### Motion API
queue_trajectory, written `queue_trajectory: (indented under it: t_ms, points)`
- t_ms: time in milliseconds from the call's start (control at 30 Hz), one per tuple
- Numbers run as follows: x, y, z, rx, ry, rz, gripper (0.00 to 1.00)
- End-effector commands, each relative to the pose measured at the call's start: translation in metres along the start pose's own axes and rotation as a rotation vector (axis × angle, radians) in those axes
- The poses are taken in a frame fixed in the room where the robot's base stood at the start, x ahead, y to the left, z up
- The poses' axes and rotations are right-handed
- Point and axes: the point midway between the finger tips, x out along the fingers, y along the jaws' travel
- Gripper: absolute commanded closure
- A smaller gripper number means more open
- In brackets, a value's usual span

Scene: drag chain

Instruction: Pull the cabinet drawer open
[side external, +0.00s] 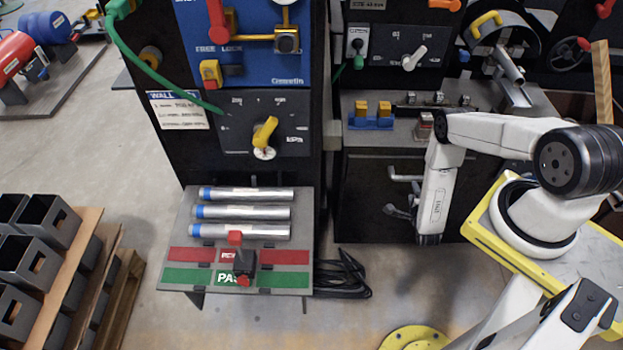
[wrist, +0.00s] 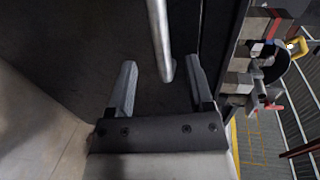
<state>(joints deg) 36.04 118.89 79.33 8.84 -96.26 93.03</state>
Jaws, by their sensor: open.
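The cabinet (side external: 362,200) with a dark front stands at centre right in the side external view, under a grey worktop. A pale metal bar handle (side external: 403,177) shows on its front, partly hidden by my arm. The front looks flush, with no drawer seen standing out. In the wrist view, my gripper (wrist: 161,68) is open, its two grey fingers spread apart. The round metal handle bar (wrist: 158,40) comes in from the top, and its lower end lies between the fingers, nearer the right one. I cannot tell whether it touches.
A panel stand with a shelf (side external: 178,225) of metal tubes is left of the cabinet. Black cables (side external: 345,275) lie on the floor between. The worktop (side external: 380,137) holds a blue block with yellow parts (side external: 371,116). The floor before the cabinet is mostly clear.

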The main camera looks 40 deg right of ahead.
Motion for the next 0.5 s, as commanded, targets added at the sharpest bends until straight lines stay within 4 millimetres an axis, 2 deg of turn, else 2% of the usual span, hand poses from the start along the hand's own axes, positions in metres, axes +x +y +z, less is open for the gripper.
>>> queue_trajectory:
  t_ms: [267,500]
  points:
    - [0.017,-0.001,0.0,0.0,0.001,-0.002,0.33]
    - [0.044,-0.001,0.0,-0.001,0.0,-0.002,0.33]
